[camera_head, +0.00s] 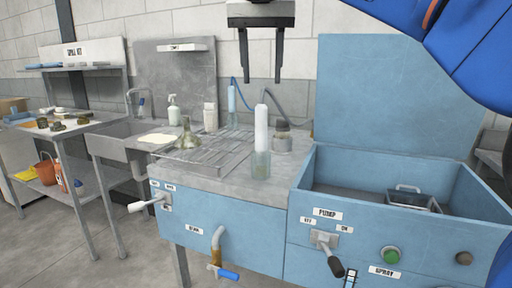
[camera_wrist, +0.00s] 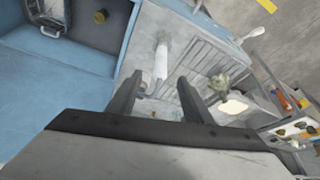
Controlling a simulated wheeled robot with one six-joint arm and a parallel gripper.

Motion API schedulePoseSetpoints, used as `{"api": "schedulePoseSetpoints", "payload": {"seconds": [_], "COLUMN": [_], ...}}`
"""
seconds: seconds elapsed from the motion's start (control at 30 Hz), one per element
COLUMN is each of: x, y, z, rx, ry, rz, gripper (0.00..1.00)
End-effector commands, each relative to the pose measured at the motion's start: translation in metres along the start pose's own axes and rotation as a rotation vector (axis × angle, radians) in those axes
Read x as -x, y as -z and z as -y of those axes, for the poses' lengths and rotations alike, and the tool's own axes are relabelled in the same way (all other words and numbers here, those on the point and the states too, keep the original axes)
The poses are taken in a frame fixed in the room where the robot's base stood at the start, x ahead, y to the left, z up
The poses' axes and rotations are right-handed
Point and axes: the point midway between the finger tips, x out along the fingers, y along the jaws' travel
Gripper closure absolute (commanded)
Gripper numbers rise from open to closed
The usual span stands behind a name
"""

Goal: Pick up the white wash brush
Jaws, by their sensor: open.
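A tall white cylinder (camera_head: 261,128), which looks like the white wash brush, stands upright in a clear jar (camera_head: 261,165) near the front right of the grey worktop. Its bristles cannot be made out. It also shows as a white rod (camera_wrist: 161,60) in the wrist view, between and beyond the fingertips. My gripper (camera_head: 263,76) is open and empty, pointing down above the worktop. In the head view it hangs above the white cylinder, with a gap between. In the wrist view both fingers (camera_wrist: 160,78) are apart with nothing held.
A grey-capped container (camera_head: 282,138) stands just right of the white cylinder. A glass flask (camera_head: 188,135), a pump bottle (camera_head: 173,110) and a white bottle (camera_head: 210,117) stand to the left. A blue tub (camera_head: 400,242) with a raised lid (camera_head: 395,95) is at right.

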Motion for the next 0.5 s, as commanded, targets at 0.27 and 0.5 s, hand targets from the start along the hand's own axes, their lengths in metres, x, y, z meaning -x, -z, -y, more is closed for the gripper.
{"api": "schedulePoseSetpoints", "payload": {"seconds": [0.27,0.5], "x": [-0.025,-0.067], "y": [-0.001,0.0], "z": [0.0,0.0], "rx": [-0.002,-0.002], "ry": [-0.003,-0.002], "rz": [0.002,0.001], "gripper": [0.54,0.54]}}
